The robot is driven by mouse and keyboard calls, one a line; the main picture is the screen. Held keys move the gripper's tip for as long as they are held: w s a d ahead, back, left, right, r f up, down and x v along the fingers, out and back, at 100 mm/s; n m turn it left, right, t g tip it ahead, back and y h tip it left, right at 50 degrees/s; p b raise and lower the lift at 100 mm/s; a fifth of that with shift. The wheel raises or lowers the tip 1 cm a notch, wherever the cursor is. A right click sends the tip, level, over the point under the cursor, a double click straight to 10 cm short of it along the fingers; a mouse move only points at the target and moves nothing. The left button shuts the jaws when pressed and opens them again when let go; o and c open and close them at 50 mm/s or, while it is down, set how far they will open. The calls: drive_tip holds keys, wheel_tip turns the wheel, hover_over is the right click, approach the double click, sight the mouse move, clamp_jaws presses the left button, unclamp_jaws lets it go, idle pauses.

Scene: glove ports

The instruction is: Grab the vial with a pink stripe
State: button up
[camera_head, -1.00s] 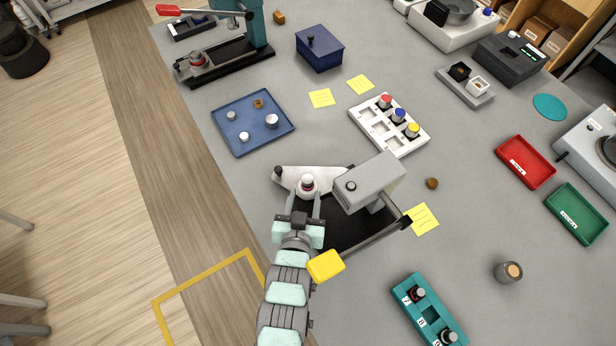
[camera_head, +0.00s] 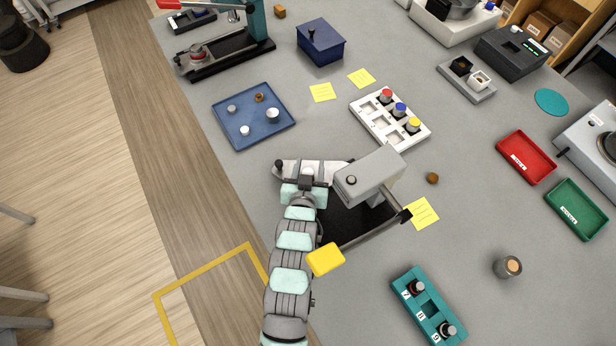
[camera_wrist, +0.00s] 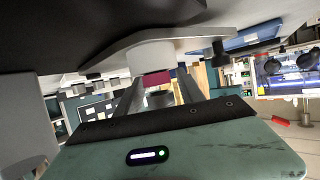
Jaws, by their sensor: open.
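The vial with a pink stripe (camera_wrist: 157,78) shows in the wrist view as a magenta band below a wide white round part, which joins a pale plate. In the head view its pale top (camera_head: 308,171) is at the left of the grey press-like device (camera_head: 368,178), and my gripper hides most of it. My gripper (camera_head: 307,182) is at the vial. In the wrist view its two fingers stand apart, one on each side of the vial, and I cannot tell whether they touch it.
The grey device's head and its yellow-ended lever (camera_head: 326,260) stand close on the right of my arm. A white rack (camera_head: 365,118) with red, blue and yellow topped vials lies behind. A blue tray (camera_head: 240,138) is at back left, a teal rack (camera_head: 430,312) at front right.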

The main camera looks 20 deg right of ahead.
clamp_jaws()
idle(0.4)
idle(0.4)
drive_tip(key=shift+r, duration=1.75)
drive_tip(key=s+a+p, duration=0.3)
drive_tip(key=s+a, duration=0.6)
drive_tip(key=s, duration=0.6)
drive_tip(key=shift+a+p, duration=0.2)
drive_tip(key=shift+p, duration=0.1)
